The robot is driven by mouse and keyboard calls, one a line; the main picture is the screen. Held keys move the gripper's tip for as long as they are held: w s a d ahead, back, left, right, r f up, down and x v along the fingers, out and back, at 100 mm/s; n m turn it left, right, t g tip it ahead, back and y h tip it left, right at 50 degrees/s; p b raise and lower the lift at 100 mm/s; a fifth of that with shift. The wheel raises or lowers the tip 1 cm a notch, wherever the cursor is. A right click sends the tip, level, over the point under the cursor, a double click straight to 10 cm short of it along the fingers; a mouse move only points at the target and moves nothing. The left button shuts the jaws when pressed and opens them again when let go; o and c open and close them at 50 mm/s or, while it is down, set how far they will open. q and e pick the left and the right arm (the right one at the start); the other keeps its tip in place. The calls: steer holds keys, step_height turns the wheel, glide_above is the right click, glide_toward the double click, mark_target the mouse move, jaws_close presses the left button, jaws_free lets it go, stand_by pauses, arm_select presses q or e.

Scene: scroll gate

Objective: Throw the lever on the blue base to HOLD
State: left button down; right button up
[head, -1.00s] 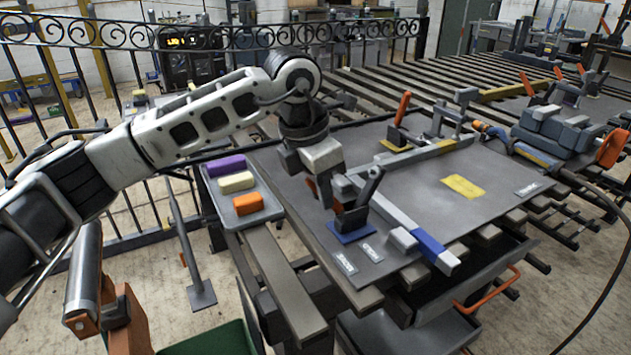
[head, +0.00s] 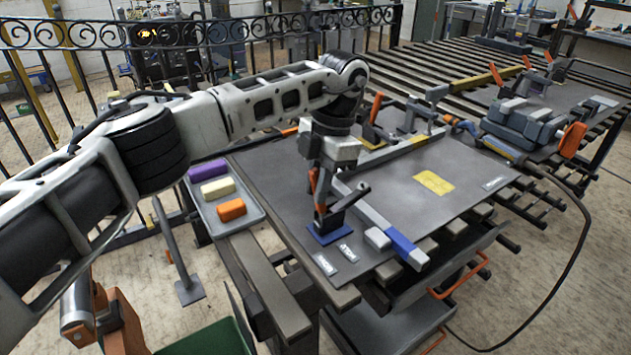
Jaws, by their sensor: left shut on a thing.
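The blue base (head: 328,233) sits on the grey table plate near its front left edge. It carries a toggle lever with an orange handle (head: 312,181), standing nearly upright, and a dark arm (head: 351,197) slanting up to the right. My left gripper (head: 322,188) is above the base, pointing down, and shut on the lever's handle. Its fingers hide much of the handle. Two small white labels (head: 325,265) (head: 347,253) lie in front of the base; their words are too small to read surely. My right gripper is not in view.
Another orange-handled clamp (head: 375,108) stands behind. A tray (head: 246,219) with purple, cream and orange blocks is at left. The plate around the yellow patch (head: 433,183) is clear.

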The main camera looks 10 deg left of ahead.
arm_select(q)
steer(key=shift+r, duration=0.1)
steer(key=c, duration=1.4)
jaws_free()
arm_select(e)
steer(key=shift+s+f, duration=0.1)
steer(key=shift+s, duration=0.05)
arm_select(q)
steer(key=shift+o, duration=0.2)
